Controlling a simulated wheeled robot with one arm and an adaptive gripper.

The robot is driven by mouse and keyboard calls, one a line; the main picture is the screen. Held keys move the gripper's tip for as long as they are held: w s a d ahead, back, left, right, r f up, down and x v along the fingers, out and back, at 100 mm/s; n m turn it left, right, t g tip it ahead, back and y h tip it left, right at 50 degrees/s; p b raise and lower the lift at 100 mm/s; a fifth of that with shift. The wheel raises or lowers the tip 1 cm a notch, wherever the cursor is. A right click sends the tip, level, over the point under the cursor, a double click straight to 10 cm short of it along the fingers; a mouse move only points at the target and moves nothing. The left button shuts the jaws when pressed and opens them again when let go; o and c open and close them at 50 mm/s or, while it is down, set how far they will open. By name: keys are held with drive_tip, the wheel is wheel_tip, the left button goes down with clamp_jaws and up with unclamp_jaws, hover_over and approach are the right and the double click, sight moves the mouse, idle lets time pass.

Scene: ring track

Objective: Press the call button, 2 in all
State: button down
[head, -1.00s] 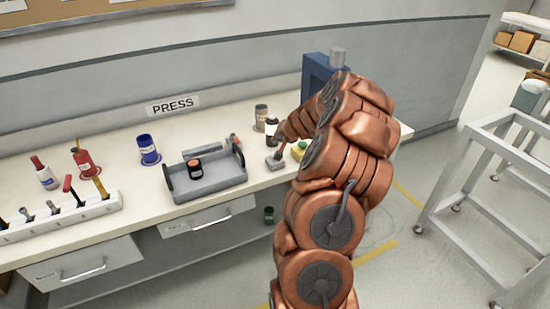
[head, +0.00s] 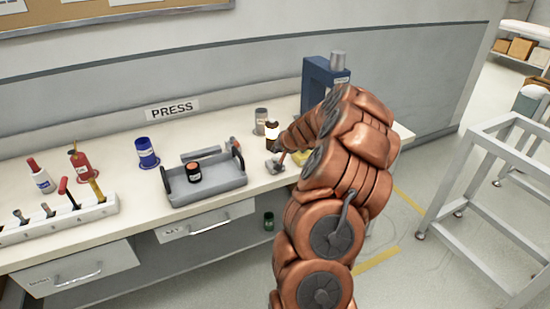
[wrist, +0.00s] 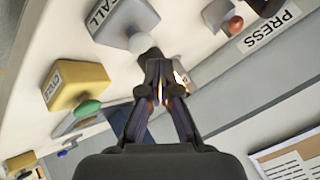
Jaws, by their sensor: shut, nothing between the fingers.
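The call button is a pale grey round cap (wrist: 139,43) on a grey box (wrist: 122,17) marked CALL in the wrist view. In the head view the grey box (head: 275,166) sits on the bench, right of the tray. My gripper (wrist: 152,54) is shut and empty, its tips right beside the cap. I cannot tell whether they touch it. In the head view my gripper (head: 281,156) is small and close to the grey box, partly hidden by my arm.
A yellow box (wrist: 78,84) marked CYCLE with a green button (wrist: 88,109) stands beside the grey one. A grey tray (head: 216,184) holds a dark bottle. A brown bottle (head: 271,138) and a blue press (head: 318,80) stand behind my gripper.

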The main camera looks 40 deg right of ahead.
sight(276, 158)
drive_tip(key=shift+f, duration=0.1)
idle(0.7)
drive_tip(key=shift+f+b, duration=0.35)
drive_tip(key=shift+b, duration=0.2)
drive_tip(key=shift+f+b, duration=0.55)
drive_tip(key=shift+f, duration=0.05)
idle(0.8)
drive_tip(key=shift+r, duration=0.2)
drive_tip(key=shift+r+p, duration=0.6)
drive_tip(key=shift+r, duration=0.25)
drive_tip(key=shift+r+p, duration=1.45)
drive_tip(key=shift+r, duration=1.05)
